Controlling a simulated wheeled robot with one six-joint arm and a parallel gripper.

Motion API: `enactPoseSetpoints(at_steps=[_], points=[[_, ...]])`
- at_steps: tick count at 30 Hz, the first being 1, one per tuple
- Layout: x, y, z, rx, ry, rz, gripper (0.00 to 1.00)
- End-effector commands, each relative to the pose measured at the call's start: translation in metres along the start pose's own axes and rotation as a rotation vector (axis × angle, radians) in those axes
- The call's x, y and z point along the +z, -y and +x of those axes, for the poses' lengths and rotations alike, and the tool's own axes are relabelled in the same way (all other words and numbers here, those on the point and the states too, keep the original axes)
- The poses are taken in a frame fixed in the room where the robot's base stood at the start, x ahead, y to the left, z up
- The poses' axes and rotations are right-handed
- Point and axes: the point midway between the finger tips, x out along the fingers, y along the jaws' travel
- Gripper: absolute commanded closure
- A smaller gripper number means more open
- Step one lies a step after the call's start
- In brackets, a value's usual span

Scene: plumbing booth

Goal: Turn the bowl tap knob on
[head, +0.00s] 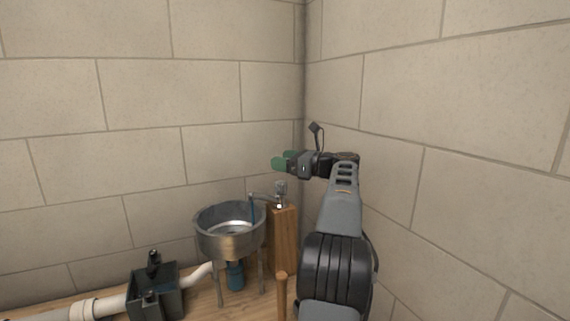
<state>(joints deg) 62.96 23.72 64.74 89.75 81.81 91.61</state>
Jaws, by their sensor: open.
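The metal bowl (230,238) stands on thin legs at the lower middle of the head view. The tap knob (280,188) is a small, pale, clear-looking piece on top of a wooden post (284,236), just right of the bowl. A thin tap spout (262,196) reaches from it toward the bowl. My gripper (280,161) has green fingertips and points left. In the picture it is above the knob, apart from it. It is open and holds nothing visible. How far it is in depth from the knob is hard to tell.
A dark box with black knobs (154,292) and a white pipe (90,308) are at the lower left. A blue-green fitting (236,275) is under the bowl. A short wooden peg (282,295) stands in front. Block walls (150,90) meet in a corner behind the post.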

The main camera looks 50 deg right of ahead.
Motion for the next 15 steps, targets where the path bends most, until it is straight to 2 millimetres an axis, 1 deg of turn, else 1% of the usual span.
enactPoseSetpoints(at_steps=[3,6,15], points=[[0.0034,-0.0069,-0.0045,-0.001,0.000,0.000,0.24],[0.0048,-0.0097,-0.0060,-0.001,0.000,0.001,0.24],[0.0057,-0.0109,-0.0066,0.000,0.000,0.000,0.24]])
